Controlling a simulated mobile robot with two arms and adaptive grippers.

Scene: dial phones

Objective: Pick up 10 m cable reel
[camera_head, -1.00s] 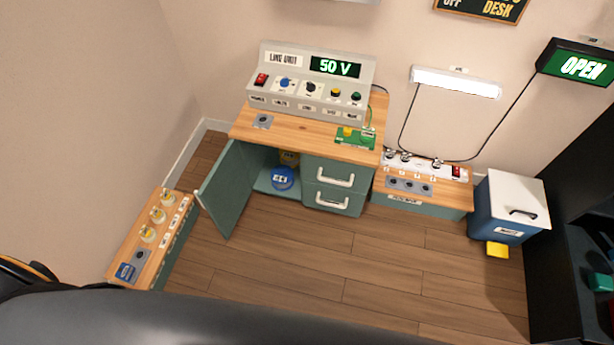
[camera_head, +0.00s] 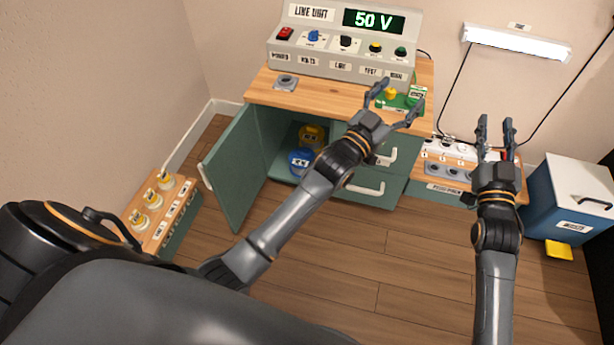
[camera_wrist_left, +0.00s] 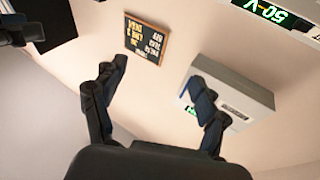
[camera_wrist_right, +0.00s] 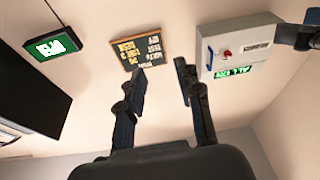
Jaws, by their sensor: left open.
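Inside the open cabinet, a blue round reel (camera_head: 301,161) with a small label sits at the front. A yellow-brown reel (camera_head: 312,136) is just behind it. Their labels are too small to read, so I cannot tell which is the 10 m reel. My left gripper (camera_head: 397,100) is open and empty, raised in front of the desk's right side, to the right of the reels. In the left wrist view its fingers (camera_wrist_left: 155,95) point at the wall. My right gripper (camera_head: 495,126) is open and empty, farther right; its spread fingers show in the right wrist view (camera_wrist_right: 158,82).
The cabinet door (camera_head: 233,172) stands open on the left. The desk (camera_head: 330,97) carries the 50 V console (camera_head: 345,45). A low bench (camera_head: 158,218) is at left, a socket bench (camera_head: 447,187) and blue bin (camera_head: 570,195) at right. The floor in front is clear.

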